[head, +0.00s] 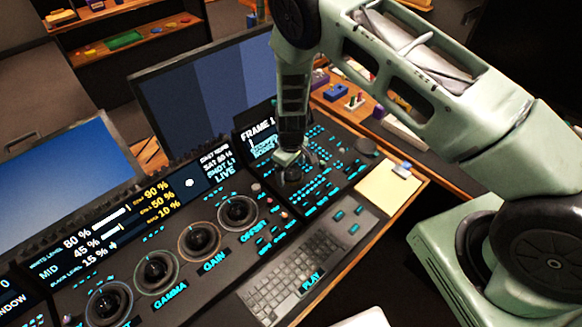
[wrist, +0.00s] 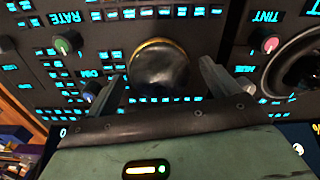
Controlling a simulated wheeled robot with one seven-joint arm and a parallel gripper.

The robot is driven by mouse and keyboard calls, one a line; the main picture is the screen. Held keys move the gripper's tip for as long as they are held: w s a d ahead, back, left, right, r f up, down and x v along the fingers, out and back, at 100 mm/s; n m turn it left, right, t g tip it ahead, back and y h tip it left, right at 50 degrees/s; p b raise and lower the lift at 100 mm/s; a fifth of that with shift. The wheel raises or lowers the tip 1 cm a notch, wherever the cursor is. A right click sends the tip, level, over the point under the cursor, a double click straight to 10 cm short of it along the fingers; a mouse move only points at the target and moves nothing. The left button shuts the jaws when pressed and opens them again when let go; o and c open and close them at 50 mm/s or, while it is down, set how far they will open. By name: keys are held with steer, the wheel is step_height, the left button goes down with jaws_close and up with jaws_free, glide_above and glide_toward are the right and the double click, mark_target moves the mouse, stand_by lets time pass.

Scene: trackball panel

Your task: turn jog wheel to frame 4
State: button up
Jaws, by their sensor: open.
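A dark, glossy round wheel with a gold rim arc, which looks like the jog wheel (wrist: 160,72), sits on the panel among lit buttons in the wrist view. My gripper (wrist: 161,78) is open, with one finger on each side of the wheel and a visible gap to each finger. Contact with the wheel cannot be told. In the head view my gripper (head: 291,170) points down over the right-hand button panel and mostly hides the wheel. The small display (head: 258,130) behind it reads "FRAME", its number partly hidden by my arm.
Trackballs (head: 238,212) in rings line the panel to the left. Small knobs (wrist: 68,42) stand near the wheel. A dark disc (head: 365,147) lies on the panel's right. A keyboard (head: 300,270) is in front, and a large monitor (head: 205,95) stands behind.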

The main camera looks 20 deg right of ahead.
steer(key=c, duration=1)
steer(key=m+b, duration=0.2)
steer(key=m, duration=0.1)
steer(key=shift+f+m+b, duration=0.1)
steer(key=shift+m+b, duration=0.25)
steer(key=shift+m, duration=0.05)
steer(key=m+b, duration=0.2)
steer(key=m, duration=0.2)
steer(key=shift+m, duration=0.3)
steer(key=m+b, duration=0.1)
steer(key=m, duration=0.3)
steer(key=shift+d+m, duration=0.1)
steer(key=shift+m, duration=2.6)
